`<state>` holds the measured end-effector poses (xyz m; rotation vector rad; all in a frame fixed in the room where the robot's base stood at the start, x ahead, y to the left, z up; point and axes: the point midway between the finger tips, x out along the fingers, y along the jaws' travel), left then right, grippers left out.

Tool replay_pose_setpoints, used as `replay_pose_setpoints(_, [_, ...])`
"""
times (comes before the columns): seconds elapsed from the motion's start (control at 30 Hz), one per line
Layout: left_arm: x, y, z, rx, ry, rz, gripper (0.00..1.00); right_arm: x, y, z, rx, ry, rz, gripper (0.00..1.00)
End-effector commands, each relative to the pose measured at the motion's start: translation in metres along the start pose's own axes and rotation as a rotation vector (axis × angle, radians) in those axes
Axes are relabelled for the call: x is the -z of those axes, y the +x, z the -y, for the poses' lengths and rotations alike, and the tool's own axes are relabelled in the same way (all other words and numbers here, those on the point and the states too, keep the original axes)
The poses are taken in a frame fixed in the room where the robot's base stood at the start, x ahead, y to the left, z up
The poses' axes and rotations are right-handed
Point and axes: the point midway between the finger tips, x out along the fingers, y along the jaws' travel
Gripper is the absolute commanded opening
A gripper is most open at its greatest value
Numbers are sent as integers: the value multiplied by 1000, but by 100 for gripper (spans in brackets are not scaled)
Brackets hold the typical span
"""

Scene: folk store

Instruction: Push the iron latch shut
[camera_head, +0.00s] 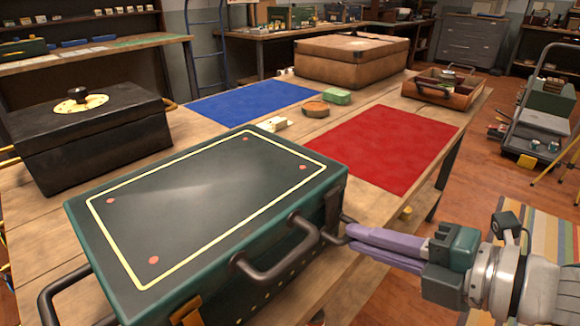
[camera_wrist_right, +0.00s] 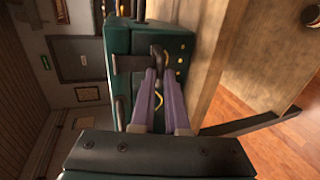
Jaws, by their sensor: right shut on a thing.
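A dark green case (camera_head: 200,200) with a cream border line on its lid stands closed on the wooden table; it also shows in the wrist view (camera_wrist_right: 165,42). A small dark iron latch (camera_wrist_right: 157,50) sits on its side, at the tips of my right gripper's fingers. My right gripper (camera_head: 350,234) reaches in from the right, its purple fingers together and closed on the latch; they also show in the wrist view (camera_wrist_right: 157,72). The fingertips partly hide the latch, so its exact position is unclear. My left gripper is not in view.
A dark carrying handle (camera_head: 278,268) sticks out from the case's near side. A black box (camera_head: 95,140), a blue mat (camera_head: 250,102), a red mat (camera_head: 385,150), a brown case (camera_head: 350,62) and a wooden tray (camera_head: 440,90) are on the table (camera_head: 290,140).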

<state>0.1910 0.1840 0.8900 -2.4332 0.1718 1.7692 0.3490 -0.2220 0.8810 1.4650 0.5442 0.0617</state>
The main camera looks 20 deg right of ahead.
Motion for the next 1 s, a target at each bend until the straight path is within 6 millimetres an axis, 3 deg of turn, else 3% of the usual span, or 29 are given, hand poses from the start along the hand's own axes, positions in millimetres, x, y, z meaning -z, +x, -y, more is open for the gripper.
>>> replay_pose_setpoints(0.03, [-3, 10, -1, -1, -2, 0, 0, 0, 3, 8, -17, 1, 3, 0])
replay_pose_setpoints(0.2, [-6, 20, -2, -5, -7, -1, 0, -1, 5, 7, -70, 0, 3, 0])
replay_pose_setpoints(0.77, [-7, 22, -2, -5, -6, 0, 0, -1, 6, 5, -94, 0, 4, 0])
replay_pose_setpoints(0.8, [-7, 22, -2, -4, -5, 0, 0, -1, 6, 5, -94, 0, 4, 17])
replay_pose_setpoints(1.0, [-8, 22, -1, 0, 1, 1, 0, 0, 6, 4, -96, 0, 3, 40])
